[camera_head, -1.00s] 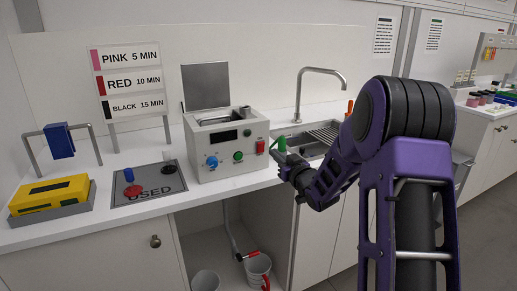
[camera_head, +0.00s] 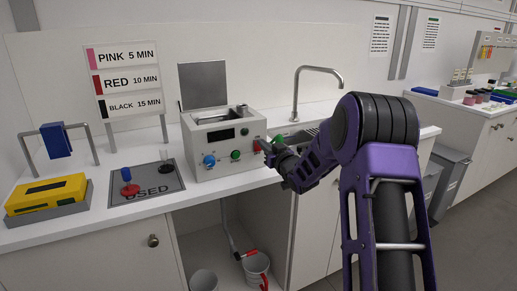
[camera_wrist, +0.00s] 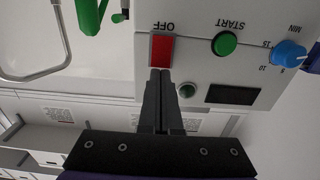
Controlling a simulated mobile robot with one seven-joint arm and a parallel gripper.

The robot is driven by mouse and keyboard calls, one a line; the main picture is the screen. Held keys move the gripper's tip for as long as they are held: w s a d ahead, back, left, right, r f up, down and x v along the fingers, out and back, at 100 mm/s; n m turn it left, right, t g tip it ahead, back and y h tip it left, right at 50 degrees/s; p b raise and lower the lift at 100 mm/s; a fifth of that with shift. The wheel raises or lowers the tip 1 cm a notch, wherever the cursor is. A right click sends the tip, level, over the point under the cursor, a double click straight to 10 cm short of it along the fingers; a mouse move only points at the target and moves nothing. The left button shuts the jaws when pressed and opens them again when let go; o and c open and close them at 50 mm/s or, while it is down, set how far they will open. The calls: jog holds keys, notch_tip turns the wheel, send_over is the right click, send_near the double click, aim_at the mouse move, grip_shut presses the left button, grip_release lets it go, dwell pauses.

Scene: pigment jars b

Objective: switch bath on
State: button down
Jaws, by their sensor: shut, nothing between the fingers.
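The bath (camera_head: 222,140) is a grey box on the counter with its lid raised. Its front carries a red switch (camera_head: 258,146), a green START button (camera_head: 235,155) and a blue knob (camera_head: 208,160). The wrist view shows the panel upside down, with the red switch (camera_wrist: 162,48) beside the word OFF, the START button (camera_wrist: 225,44) and the minute knob (camera_wrist: 289,52). My gripper (camera_wrist: 161,72) is shut and empty, its fingertips at the edge of the red switch; I cannot tell if they touch. In the head view my gripper (camera_head: 266,146) is at the bath's right front.
A sink with a tall tap (camera_head: 318,72) lies right of the bath, and a green item (camera_wrist: 91,15) is near the switch. The USED mat (camera_head: 148,192) with tools lies to the left, past it a yellow box (camera_head: 46,193).

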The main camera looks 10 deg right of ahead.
jog(key=shift+w+a, duration=0.1)
jog(key=shift+w, duration=0.35)
jog(key=shift+s, duration=0.1)
jog(key=b+v, duration=0.1)
jog(key=v, duration=2)
jog(key=shift+r, duration=0.1)
